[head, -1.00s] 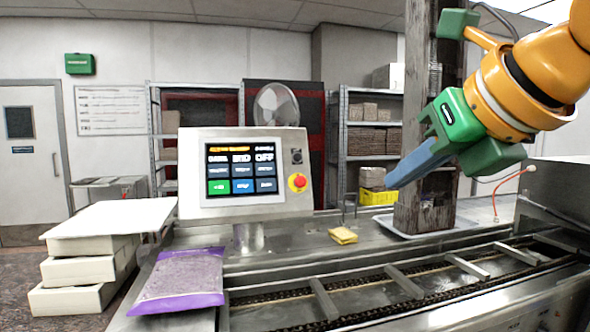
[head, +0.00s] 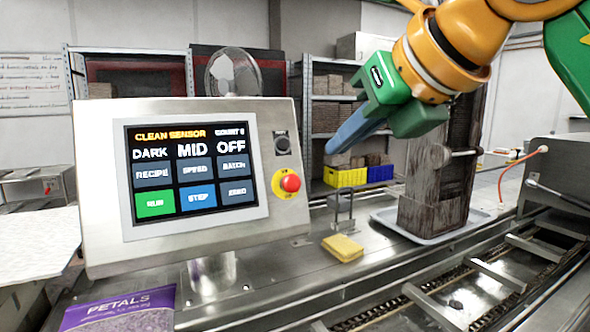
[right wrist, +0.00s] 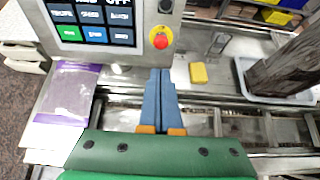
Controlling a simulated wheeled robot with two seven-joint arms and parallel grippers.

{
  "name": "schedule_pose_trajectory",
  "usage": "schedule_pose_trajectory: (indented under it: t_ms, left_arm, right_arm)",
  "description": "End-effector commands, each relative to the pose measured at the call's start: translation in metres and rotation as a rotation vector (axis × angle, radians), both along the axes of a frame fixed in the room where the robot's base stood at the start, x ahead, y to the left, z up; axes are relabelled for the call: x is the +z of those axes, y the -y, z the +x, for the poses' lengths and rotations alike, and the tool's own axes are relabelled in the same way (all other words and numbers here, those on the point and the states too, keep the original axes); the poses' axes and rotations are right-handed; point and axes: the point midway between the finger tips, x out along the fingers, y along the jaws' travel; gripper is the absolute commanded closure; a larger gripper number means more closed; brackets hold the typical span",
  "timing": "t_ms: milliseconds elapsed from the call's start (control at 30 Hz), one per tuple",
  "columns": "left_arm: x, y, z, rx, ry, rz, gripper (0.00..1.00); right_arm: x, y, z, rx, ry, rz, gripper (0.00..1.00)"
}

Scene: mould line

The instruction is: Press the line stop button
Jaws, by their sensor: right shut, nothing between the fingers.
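The line stop button is a red mushroom button (head: 290,183) on a yellow round plate, at the right side of the grey control panel (head: 95,180). It also shows in the right wrist view (right wrist: 161,41), beyond the fingertips. My right gripper (head: 332,147) is shut and empty, its blue fingers pointing down and left toward the panel. In the head view the fingertips are up and right of the button, apart from it. In the right wrist view the closed fingers (right wrist: 160,72) point at the panel's lower edge. My left gripper is not in view.
The panel has a lit screen (head: 195,172) and a black switch (head: 282,143) above the button. A yellow sponge-like block (head: 342,248) and a thin metal stand lie on the steel top. A dark wooden post stands in a tray (head: 385,216). The conveyor runs along the front.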

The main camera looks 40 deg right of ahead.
Motion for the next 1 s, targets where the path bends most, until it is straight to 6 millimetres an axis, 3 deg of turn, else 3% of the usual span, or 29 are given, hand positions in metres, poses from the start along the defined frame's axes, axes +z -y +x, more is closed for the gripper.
schedule_pose_trajectory:
  t_ms: [233, 633, 800, 1000]
  left_arm:
    - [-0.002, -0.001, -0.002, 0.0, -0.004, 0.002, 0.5]
    - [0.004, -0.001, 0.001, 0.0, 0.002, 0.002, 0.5]
    - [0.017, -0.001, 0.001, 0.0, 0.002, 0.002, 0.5]
    - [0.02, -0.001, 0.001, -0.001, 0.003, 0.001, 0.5]
  right_arm:
    - [-0.011, 0.004, 0.014, 0.001, -0.004, 0.002, 1.0]
    - [-0.058, 0.026, 0.082, 0.002, -0.005, 0.002, 1.0]
    - [-0.063, 0.033, 0.105, 0.0, -0.003, 0.003, 1.0]
    - [-0.069, 0.037, 0.115, 0.001, -0.002, 0.001, 1.0]
